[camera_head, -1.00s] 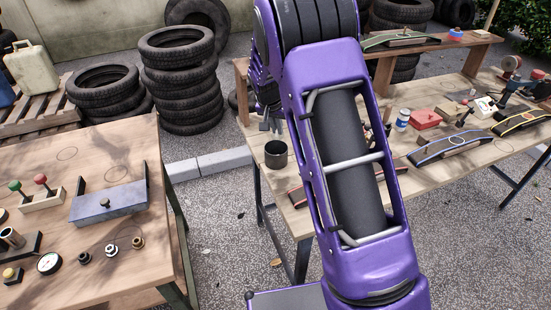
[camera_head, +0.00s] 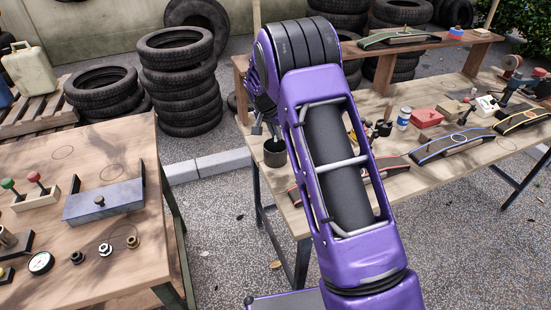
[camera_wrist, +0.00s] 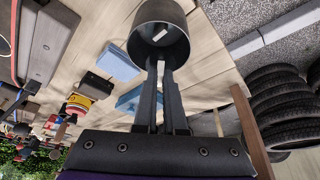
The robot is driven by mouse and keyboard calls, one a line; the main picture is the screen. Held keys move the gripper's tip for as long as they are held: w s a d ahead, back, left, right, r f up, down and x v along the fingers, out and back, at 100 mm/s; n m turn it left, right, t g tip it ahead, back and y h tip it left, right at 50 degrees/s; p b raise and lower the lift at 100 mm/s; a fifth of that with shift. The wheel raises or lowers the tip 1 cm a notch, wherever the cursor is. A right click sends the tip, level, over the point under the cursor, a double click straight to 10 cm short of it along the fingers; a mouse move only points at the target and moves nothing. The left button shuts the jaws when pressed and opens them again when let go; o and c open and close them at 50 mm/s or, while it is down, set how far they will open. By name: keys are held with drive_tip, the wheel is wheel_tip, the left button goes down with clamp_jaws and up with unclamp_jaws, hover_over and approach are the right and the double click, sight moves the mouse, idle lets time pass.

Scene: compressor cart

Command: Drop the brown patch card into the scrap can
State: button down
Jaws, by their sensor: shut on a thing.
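The dark grey scrap can (camera_head: 275,152) stands at the near left corner of the far bench. In the wrist view the can (camera_wrist: 160,14) is just beyond my fingertips, its mouth towards the camera. My gripper (camera_wrist: 160,64) is at the can's mouth, its two dark fingers close together. It is shut on a thin piece, apparently the brown patch card (camera_wrist: 159,35), which shows only as a small pale patch against the dark mouth. Most of the card is hidden. In the head view my gripper (camera_head: 263,128) is just above the can's rim, partly hidden by my arm.
The far bench (camera_head: 385,184) holds a red box (camera_head: 427,118), a spray can (camera_head: 403,118) and curved stands. The near bench (camera_head: 100,165) at left carries a blue-grey block (camera_head: 104,203) and fittings. Stacked tyres (camera_head: 187,90) stand behind.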

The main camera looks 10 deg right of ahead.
drive_tip(key=shift+f, duration=0.1)
drive_tip(key=c, duration=0.9)
unclamp_jaws()
drive_tip(key=v, duration=1.7)
drive_tip(key=shift+r+p, duration=0.2)
drive_tip(key=shift+p, duration=0.15)
